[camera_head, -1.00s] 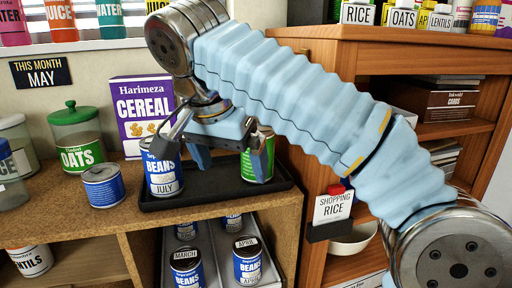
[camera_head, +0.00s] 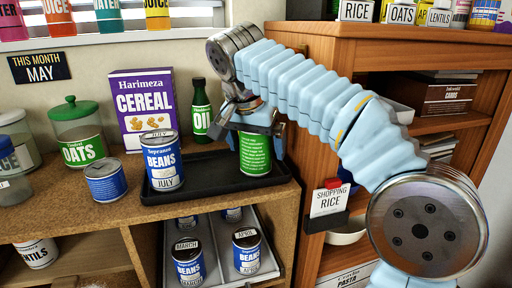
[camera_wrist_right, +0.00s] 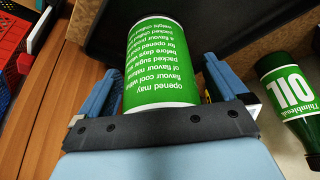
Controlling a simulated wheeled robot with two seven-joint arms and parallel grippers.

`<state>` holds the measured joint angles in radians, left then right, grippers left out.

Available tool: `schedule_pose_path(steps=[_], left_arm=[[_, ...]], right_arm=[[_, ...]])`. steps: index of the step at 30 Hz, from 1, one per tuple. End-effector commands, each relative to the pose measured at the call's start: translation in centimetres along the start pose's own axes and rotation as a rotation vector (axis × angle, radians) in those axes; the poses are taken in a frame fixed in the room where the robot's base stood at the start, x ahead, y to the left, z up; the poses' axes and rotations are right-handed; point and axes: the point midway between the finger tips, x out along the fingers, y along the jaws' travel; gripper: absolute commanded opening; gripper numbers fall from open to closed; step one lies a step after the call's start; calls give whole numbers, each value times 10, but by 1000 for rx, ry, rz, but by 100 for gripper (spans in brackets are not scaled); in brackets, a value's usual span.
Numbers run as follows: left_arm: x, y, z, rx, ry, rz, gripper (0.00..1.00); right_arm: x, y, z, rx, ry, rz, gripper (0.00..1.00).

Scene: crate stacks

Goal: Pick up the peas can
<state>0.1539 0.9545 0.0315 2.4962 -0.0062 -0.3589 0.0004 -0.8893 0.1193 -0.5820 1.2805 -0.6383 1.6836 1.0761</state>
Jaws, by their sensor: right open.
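A green can (camera_head: 256,158) stands upright at the right end of the black tray. Its side facing me shows small white print, and no word "peas" can be read. My right gripper (camera_head: 255,138) is open at the can, with one blue finger on each side of it. In the right wrist view the green can (camera_wrist_right: 162,60) lies between the two blue fingers of the gripper (camera_wrist_right: 158,85). I cannot tell whether either finger touches it. My left gripper is not in view.
The black tray (camera_head: 210,180) also holds a blue beans can (camera_head: 162,165) marked July at its left. A green oil bottle (camera_head: 201,112) and a cereal box (camera_head: 143,105) stand behind. A wooden shelf unit (camera_head: 400,50) rises at the right. A drawer below holds several beans cans.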

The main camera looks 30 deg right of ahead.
Motion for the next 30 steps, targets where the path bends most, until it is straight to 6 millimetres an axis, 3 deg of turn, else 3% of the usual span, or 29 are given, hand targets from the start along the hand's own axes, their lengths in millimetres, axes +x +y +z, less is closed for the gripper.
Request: schedule_pose_path(steps=[4,15,20,30], left_arm=[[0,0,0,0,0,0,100],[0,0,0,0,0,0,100],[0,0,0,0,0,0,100],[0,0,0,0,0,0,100]], right_arm=[[0,0,0,0,0,0,98],[-1,0,0,0,0,0,42],[-1,0,0,0,1,-1,20],[-9,-1,0,1,1,-1,20]])
